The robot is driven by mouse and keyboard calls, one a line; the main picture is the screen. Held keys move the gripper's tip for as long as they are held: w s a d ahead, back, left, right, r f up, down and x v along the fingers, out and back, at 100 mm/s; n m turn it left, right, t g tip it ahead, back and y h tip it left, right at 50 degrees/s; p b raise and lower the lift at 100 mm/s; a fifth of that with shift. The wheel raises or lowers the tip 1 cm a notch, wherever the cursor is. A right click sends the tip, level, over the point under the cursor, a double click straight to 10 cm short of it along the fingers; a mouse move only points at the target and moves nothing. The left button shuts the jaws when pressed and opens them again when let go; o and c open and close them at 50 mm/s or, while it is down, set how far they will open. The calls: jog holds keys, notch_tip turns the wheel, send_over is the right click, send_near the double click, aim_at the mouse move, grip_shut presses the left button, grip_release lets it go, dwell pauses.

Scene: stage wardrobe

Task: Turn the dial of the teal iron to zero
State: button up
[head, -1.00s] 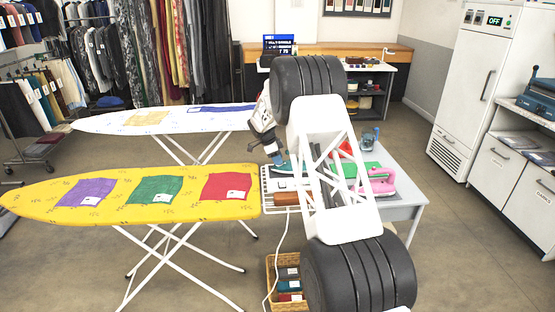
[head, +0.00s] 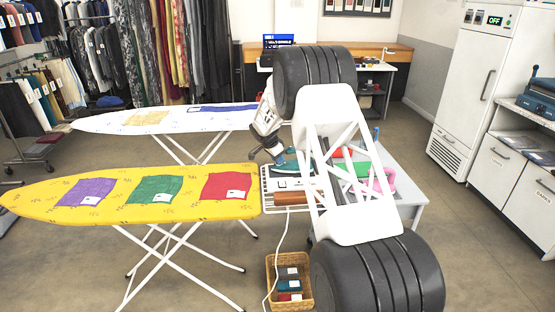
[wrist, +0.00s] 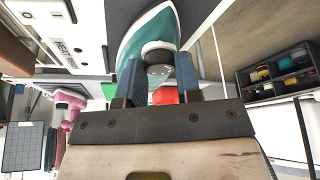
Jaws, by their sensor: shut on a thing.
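The teal iron (wrist: 148,30) fills the top middle of the wrist view. Its round dial (wrist: 158,48), dark with a pale rim, sits between the two blue fingers of my gripper (wrist: 158,66). The fingers are shut on the dial, one on each side. The dial's marks and pointer cannot be read. In the head view the teal iron (head: 303,163) shows only partly on the grey table, behind my arm. My gripper (head: 279,157) reaches down to it there, and the contact is too small to tell.
A brown roll (head: 289,198) lies at the table's left front. A yellow ironing board (head: 100,210) stands left. A basket (head: 272,292) is on the floor below.

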jog(key=n, duration=0.2)
jog(key=n+t+y, duration=0.1)
jog(key=n, duration=0.2)
jog(key=shift+s+d+n+t, duration=0.1)
jog(key=shift+d+n+t, duration=0.05)
jog(key=shift+n+t, duration=0.15)
dwell(0.4)
jog(key=o, duration=0.9)
jog(key=shift+o, duration=0.2)
jog(key=v, duration=0.8)
jog(key=shift+d, duration=0.2)
